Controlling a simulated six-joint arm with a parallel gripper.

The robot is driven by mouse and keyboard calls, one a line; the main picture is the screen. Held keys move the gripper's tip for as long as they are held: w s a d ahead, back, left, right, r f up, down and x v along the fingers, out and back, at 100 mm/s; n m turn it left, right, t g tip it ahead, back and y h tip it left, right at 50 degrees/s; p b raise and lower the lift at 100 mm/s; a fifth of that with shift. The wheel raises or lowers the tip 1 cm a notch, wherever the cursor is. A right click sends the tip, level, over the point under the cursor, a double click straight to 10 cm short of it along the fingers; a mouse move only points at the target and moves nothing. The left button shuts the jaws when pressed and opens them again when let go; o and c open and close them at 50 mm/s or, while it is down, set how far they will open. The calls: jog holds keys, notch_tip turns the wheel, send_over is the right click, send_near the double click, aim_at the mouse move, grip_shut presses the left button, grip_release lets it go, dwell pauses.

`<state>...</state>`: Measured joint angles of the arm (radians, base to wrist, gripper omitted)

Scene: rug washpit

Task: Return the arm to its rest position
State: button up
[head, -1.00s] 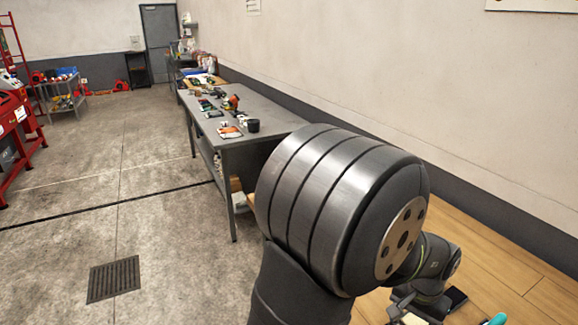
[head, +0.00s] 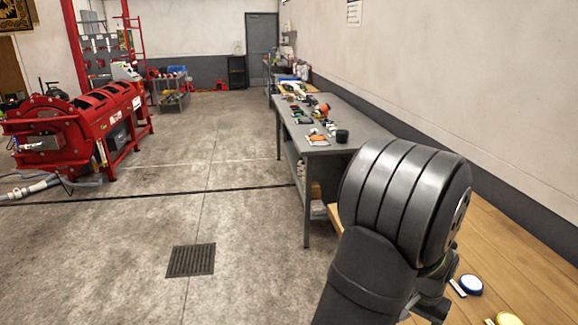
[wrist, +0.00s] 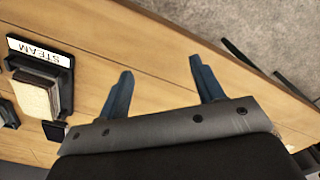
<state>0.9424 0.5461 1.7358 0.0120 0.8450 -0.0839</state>
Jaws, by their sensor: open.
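My gripper (wrist: 161,66) shows in the wrist view with its two blue-grey fingers spread apart and nothing between them. It is over a wooden tabletop (wrist: 160,40), near the edge beyond which a grey floor shows. In the head view my arm's large dark ribbed joint fills the lower right, and it hides part of the wooden table (head: 500,255). The gripper's fingers cannot be made out in the head view.
A black holder with a "STEAM" label (wrist: 38,52) and a tan block (wrist: 36,97) lie at left in the wrist view. A grey workbench (head: 345,108) with tools stands ahead; a red machine (head: 80,125) stands left.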

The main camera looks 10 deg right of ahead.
jog(key=w+a+f+n, duration=0.1)
jog(key=w+a, duration=0.3)
jog(key=w, duration=0.1)
jog(key=shift+w+f, duration=0.15)
jog(key=shift+f, duration=0.1)
jog(key=shift+d, duration=0.1)
jog(key=s+d+r+m, duration=0.1)
jog(key=s+d, duration=0.2)
jog(key=s, duration=0.2)
jog(key=s+d+r+m, duration=0.1)
jog(key=s+d, duration=0.2)
jog(key=s, duration=0.3)
jog(key=s+d+r+m, duration=0.1)
jog(key=s+d+r, duration=0.1)
jog(key=s, duration=0.3)
jog(key=shift+s+d+m, duration=0.15)
jog(key=shift+d+m, duration=0.15)
jog(key=shift+d, duration=0.2)
jog(key=shift+s+d+r, duration=0.15)
jog(key=shift+s+r, duration=0.05)
jog(key=shift+s, duration=0.35)
jog(key=shift+w, duration=0.1)
